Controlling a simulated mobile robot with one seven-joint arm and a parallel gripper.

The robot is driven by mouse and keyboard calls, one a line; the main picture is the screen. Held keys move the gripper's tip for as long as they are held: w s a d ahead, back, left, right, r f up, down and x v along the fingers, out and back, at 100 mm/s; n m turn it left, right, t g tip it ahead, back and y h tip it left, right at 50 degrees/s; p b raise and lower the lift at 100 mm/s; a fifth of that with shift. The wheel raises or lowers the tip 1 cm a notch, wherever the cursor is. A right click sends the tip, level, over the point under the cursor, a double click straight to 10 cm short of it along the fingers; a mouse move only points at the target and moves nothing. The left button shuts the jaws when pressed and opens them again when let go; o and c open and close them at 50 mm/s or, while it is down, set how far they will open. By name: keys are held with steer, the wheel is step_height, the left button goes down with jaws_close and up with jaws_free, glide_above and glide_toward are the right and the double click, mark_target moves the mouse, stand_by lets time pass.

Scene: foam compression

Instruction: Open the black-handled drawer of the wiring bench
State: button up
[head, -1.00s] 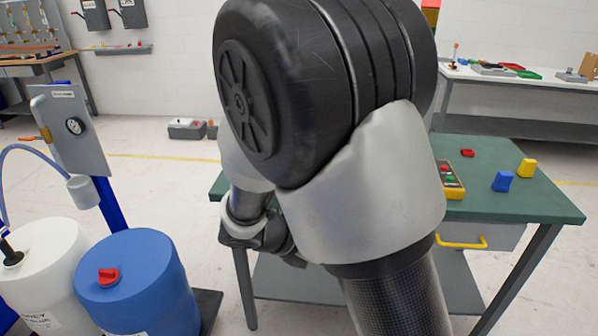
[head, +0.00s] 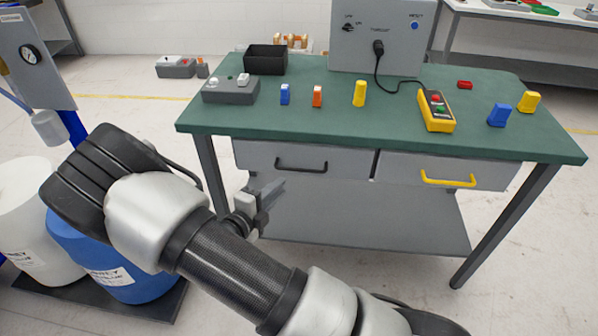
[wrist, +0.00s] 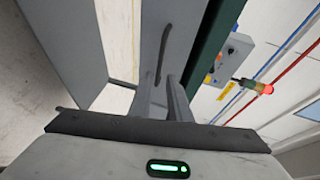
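The wiring bench (head: 330,118) has a green top with two grey drawers under its front edge. The left drawer (head: 345,164) has a black bar handle (head: 301,164) and looks shut. The right one has a yellow handle (head: 448,180). My gripper (head: 268,190) is in front of the bench, a little below and left of the black handle, and looks empty. In the wrist view, my two fingers (wrist: 164,98) stand apart, pointing toward the black handle (wrist: 163,52), with no contact visible. The drawer front shows turned on its side there.
A blue drum (head: 120,265) and a white drum (head: 22,195) stand left, close to my arm. The bench top holds a black bin (head: 266,60), a yellow pendant (head: 436,110), small coloured blocks and a grey box (head: 378,38). Floor shows right of the bench.

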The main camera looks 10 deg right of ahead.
mark_target(299, 169)
steer(key=b+x, duration=0.2)
steer(key=x, duration=1)
steer(key=shift+c, duration=0.3)
jaws_close()
